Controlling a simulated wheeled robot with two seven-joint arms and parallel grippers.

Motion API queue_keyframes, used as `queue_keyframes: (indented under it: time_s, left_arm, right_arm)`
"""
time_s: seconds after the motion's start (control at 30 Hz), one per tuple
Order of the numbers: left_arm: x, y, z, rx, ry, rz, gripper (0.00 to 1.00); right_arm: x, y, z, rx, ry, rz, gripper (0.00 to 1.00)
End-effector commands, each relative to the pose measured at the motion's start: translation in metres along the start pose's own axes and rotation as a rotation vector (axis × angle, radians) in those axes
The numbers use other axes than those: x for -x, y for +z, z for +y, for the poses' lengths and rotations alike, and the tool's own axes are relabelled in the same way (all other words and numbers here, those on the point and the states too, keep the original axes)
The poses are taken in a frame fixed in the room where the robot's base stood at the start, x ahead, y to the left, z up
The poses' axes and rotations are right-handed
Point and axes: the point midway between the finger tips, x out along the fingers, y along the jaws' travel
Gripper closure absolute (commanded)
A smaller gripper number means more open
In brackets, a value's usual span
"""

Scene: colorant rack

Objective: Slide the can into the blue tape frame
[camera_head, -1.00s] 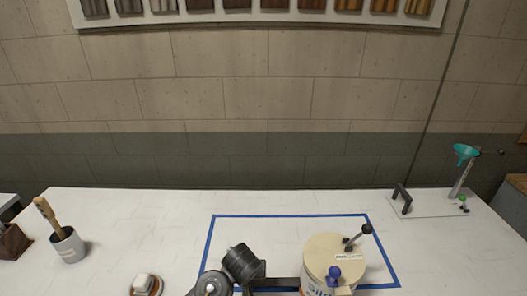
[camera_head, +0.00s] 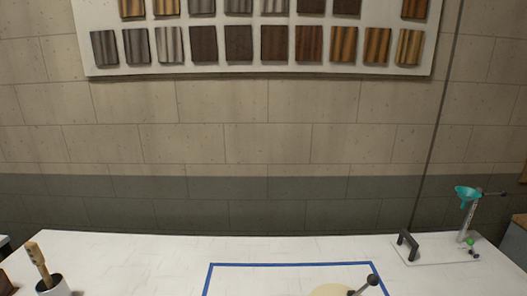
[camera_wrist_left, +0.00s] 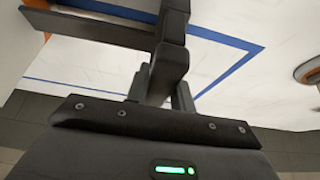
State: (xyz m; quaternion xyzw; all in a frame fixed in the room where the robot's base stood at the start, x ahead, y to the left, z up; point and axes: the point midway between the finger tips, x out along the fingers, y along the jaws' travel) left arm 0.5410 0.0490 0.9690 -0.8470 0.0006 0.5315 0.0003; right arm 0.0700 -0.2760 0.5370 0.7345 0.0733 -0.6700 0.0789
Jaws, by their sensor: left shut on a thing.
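The can shows only at the bottom edge of the head view, where part of its cream lid (camera_head: 332,291) and a dark lever with a round knob are visible. The rest of it is cut off. The blue tape frame (camera_head: 290,265) lies on the white table, and the visible lid lies within its outline as seen from the head. In the left wrist view, tape lines (camera_wrist_left: 235,68) meet at a corner. My left gripper (camera_wrist_left: 165,70) is shut, with a dark bar running to the orange-and-white can side (camera_wrist_left: 12,45) at the left edge. My right gripper is not in view.
A pot with wooden-handled tools (camera_head: 52,286) stands at the left. A round-edged object (camera_wrist_left: 309,70) is at the wrist view's right edge.

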Motion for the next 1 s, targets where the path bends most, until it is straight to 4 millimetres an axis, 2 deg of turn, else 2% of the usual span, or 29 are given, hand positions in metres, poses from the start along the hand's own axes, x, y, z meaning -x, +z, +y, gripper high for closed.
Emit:
queue_keyframes:
  time_s: [0.57, 1.0]
  left_arm:
    - [0.001, -0.003, 0.001, 0.004, 0.004, 0.005, 1.00]
    - [-0.010, -0.024, 0.000, 0.003, 0.001, 0.003, 1.00]
  right_arm:
    - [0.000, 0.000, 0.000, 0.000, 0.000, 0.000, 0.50]
    - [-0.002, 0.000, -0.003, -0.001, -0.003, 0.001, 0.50]
